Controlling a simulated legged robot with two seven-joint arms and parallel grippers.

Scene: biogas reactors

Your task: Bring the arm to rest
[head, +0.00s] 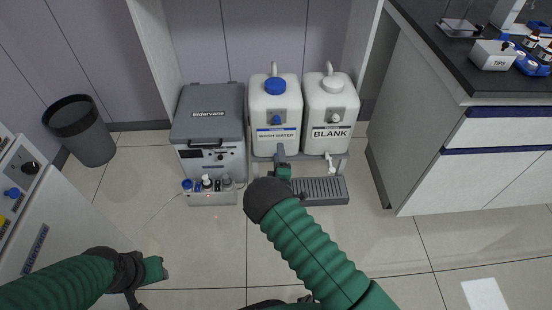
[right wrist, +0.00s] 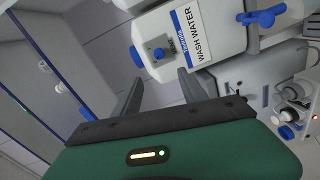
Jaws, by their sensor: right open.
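My right gripper (head: 281,152) reaches toward the front of the white wash water container (head: 275,112) in the head view. In the right wrist view my right gripper (right wrist: 160,95) has its two grey fingers spread apart, with nothing between them. The wash water container (right wrist: 195,40) with its blue-and-white label shows beyond the fingers. Whether a finger touches it I cannot tell. My left arm (head: 60,285) comes in at the lower left; its gripper (head: 155,270) is low over the floor, and its jaws are not clear.
A white BLANK container (head: 330,105) stands right of the wash water, with a grey drip tray (head: 322,190) in front. A grey Eldervane unit (head: 208,115) with several small bottles stands left. A dark bin (head: 82,130) and a bench (head: 470,150) flank open floor.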

